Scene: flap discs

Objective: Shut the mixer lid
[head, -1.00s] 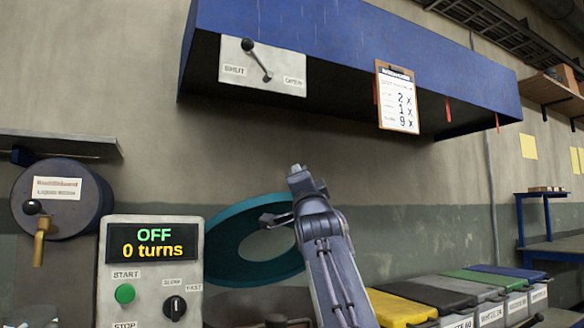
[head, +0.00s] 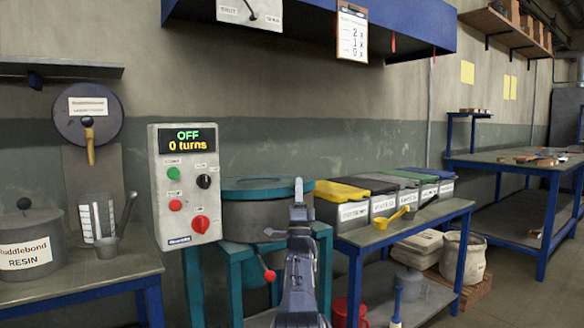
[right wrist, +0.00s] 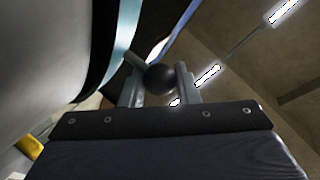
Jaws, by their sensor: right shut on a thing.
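The mixer's teal lid (head: 262,185) lies about level on top of the grey mixer drum (head: 245,217), with no clear gap between them in the head view. My right gripper (head: 272,232) is at the front right of the drum, just below the lid's rim. In the right wrist view a black ball knob (right wrist: 160,78) sits between the two fingers of my right gripper (right wrist: 163,88), which are shut on it. In the head view my wrist hides part of the lid's right edge and the knob. My left gripper is out of view.
A control box (head: 186,188) reading OFF and 0 turns stands left of the mixer. Several labelled bins (head: 341,200) stand on a bench to the right. A red ball-ended lever (head: 268,274) hangs below the drum. A resin pot (head: 27,245) stands at the far left.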

